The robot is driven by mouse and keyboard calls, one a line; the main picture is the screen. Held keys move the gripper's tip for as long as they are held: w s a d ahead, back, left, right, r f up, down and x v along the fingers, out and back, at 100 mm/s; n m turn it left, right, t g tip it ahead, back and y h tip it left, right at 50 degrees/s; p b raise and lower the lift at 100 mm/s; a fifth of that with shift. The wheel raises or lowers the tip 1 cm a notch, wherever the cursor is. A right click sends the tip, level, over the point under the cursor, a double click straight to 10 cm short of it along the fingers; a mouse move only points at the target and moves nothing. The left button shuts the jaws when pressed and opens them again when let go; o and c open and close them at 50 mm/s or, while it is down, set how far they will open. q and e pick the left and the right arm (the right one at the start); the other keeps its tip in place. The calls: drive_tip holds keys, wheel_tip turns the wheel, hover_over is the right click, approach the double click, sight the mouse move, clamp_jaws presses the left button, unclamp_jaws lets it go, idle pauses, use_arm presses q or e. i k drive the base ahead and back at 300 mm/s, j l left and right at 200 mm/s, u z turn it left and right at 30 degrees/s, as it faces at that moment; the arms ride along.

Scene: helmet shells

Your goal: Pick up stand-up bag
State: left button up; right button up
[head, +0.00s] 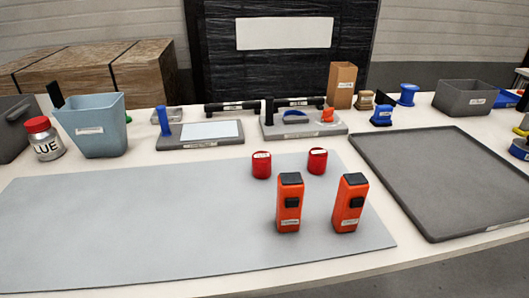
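A brown, upright, open-topped bag (342,85) stands at the back of the white table, right of centre in the head view. Neither of my grippers is in view.
Tan spools (364,100) and blue spools (382,115) stand right of the bag. A grey fixture (330,127) lies in front of it. Two orange devices (289,205) and two red cylinders (261,165) stand on the grey mat (130,220). A dark tray (440,180) lies right.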

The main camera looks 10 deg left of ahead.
sight(96, 123)
drive_tip(key=l, duration=0.3)
drive_tip(key=u, duration=1.35)
drive_tip(key=i+j+z, duration=0.2)
drive_tip(key=j, duration=0.15)
drive_tip(key=j+z, duration=0.2)
drive_tip(key=j, duration=0.1)
